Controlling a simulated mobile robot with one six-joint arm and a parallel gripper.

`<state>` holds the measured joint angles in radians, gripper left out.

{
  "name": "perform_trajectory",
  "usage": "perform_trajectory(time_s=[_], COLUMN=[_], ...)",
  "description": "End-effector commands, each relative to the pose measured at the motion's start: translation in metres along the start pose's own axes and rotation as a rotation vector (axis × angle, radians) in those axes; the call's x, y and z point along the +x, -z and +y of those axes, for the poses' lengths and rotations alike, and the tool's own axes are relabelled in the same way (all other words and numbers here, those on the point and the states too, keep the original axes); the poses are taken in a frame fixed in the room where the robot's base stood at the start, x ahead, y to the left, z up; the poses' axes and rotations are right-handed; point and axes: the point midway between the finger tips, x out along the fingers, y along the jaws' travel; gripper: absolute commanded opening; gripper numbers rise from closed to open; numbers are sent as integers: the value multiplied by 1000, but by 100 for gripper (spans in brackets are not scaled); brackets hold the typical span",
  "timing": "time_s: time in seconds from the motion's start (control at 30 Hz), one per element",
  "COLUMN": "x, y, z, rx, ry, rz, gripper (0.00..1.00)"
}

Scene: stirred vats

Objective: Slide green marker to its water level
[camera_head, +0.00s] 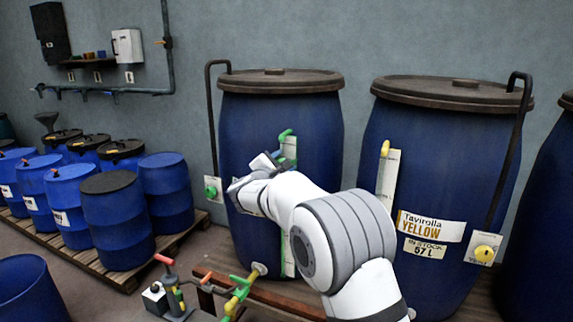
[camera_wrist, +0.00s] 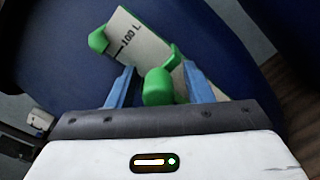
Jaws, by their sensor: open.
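The green marker (camera_wrist: 158,87) shows in the wrist view as a rounded knob between my two blue fingers, in front of a white scale strip (camera_wrist: 141,40) marked "100 L". My gripper (camera_wrist: 159,69) is open, with one finger on each side of the knob. In the head view, my gripper (camera_head: 262,166) is at the upper front of the left blue vat (camera_head: 236,125), beside the scale strip (camera_head: 289,148). A green piece (camera_head: 277,154) shows by the gripper there. The arm hides the middle of the strip, and I cannot make out a water level.
A second vat (camera_head: 440,150) to the right is labelled Tavirolla Yellow. Red and green valves (camera_head: 240,285) stand low in front of the left vat. Smaller blue barrels (camera_head: 120,225) stand on a pallet at left. A dark pipe (camera_head: 209,115) runs beside the left vat.

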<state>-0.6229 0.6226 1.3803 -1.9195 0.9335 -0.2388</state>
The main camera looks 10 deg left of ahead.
Motion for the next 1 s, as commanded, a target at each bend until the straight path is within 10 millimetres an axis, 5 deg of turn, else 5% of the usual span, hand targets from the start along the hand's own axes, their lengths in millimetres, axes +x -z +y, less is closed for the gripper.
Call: perform_trajectory(time_s=[0.5, 0.87, 1.0], x=[-73, -77, -73], y=[1, 0, -14], z=[-1, -1, -15], rx=[0, 0, 27], ry=[-1, 1, 47], rz=[0, -1, -4], gripper=[46, 46, 46])
